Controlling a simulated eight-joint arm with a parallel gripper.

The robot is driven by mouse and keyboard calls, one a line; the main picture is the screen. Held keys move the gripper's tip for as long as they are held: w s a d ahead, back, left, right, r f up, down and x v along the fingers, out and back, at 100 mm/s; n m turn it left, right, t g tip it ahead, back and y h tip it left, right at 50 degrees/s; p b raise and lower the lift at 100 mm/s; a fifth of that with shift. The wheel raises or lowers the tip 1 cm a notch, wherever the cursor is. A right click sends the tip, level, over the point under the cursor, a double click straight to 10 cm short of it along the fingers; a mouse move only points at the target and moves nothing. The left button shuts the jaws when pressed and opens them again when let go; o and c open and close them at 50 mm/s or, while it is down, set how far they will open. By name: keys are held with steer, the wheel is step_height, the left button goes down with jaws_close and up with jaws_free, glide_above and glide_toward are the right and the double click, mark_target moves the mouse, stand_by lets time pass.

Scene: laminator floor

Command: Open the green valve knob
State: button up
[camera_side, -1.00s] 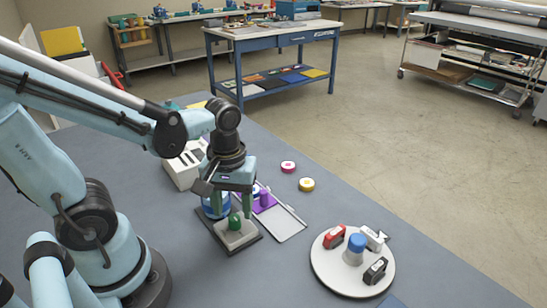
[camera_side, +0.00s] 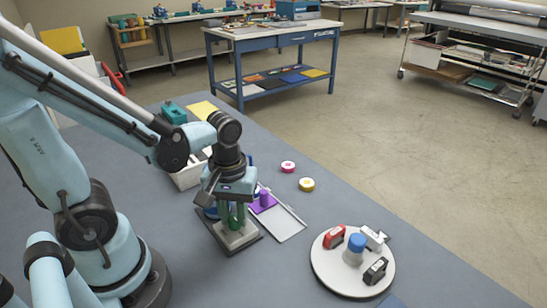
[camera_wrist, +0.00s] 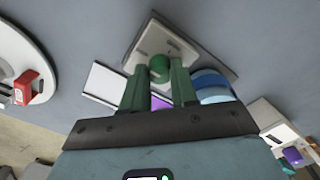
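The green valve knob (camera_side: 233,223) stands on a light grey block (camera_side: 237,238) on a dark base plate. It also shows in the wrist view (camera_wrist: 160,68). My gripper (camera_side: 232,217) points down over the block, with one green finger on each side of the knob. In the wrist view the gripper (camera_wrist: 160,70) has its fingers apart with the knob between their tips. I cannot tell for sure whether the fingers touch it. The fingers partly hide the knob in the side view.
A blue cylinder (camera_wrist: 212,86) stands close beside the knob's block. A tray with a purple block (camera_side: 263,205) lies to the right. A round white turntable (camera_side: 330,277) holds a red, a white and a black item around a blue-capped post. Pink and yellow discs lie beyond.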

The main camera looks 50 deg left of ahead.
jaws_close()
steer(key=shift+m, duration=0.3)
steer(key=m, duration=0.3)
steer(key=shift+m, duration=0.3)
steer(key=m, duration=0.4)
steer(key=shift+m, duration=0.3)
steer(key=m, duration=0.9)
